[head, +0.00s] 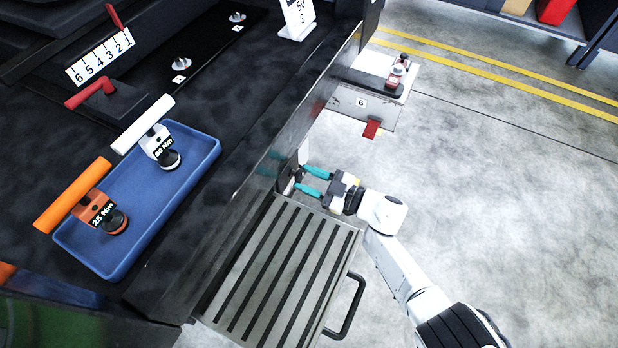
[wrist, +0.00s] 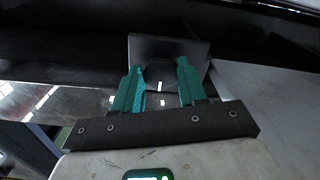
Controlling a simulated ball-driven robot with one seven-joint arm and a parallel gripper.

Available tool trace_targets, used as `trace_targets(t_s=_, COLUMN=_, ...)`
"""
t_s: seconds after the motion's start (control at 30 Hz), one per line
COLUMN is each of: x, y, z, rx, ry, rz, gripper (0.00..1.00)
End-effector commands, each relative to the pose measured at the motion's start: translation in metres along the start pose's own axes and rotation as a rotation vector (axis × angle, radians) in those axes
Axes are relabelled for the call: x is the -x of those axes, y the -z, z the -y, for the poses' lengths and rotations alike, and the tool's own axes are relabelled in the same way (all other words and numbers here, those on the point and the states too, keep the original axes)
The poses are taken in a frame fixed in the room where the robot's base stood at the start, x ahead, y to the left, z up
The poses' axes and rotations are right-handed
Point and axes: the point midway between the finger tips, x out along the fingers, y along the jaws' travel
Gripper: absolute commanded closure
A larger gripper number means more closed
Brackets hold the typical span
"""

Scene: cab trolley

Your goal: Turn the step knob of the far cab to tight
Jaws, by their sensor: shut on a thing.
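My gripper (head: 302,178) reaches in from the right, against the side of the dark bench, just beyond the ribbed step (head: 345,236). Its two teal fingers are shut on the step knob, a small dark piece mostly hidden between the fingertips in the head view. In the wrist view, my gripper (wrist: 160,80) has one finger on each side of the dark knob (wrist: 165,73), in front of a grey plate (wrist: 142,46). I cannot read any mark showing how far the knob is turned.
A blue tray (head: 213,160) on the bench holds an orange 25 Nm wrench (head: 72,195) and a white 80 Nm wrench (head: 142,125). The step's black handle (head: 352,308) sticks out. A box labelled 6 (head: 372,115) with a red tab stands beyond. Floor at right is clear.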

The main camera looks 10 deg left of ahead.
Motion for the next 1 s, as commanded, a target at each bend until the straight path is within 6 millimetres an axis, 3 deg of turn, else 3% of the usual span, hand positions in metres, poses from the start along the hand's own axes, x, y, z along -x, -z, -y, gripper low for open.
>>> trace_targets(t_s=0.2, x=0.001, y=-0.002, z=-0.001, rx=-0.003, ry=-0.004, rz=0.006, gripper=0.89)
trace_targets(t_s=0.23, x=0.001, y=-0.002, z=-0.001, rx=-0.003, ry=-0.004, rz=0.006, gripper=0.56)
trace_targets(t_s=0.47, x=0.001, y=-0.001, z=0.000, rx=-0.001, ry=-0.002, rz=0.003, gripper=0.34)
trace_targets(t_s=0.77, x=0.003, y=0.000, z=-0.001, rx=0.000, ry=-0.002, rz=0.002, gripper=0.33)
trace_targets(t_s=1.0, x=0.038, y=0.002, z=-0.002, rx=-0.002, ry=-0.007, rz=0.004, gripper=0.33)
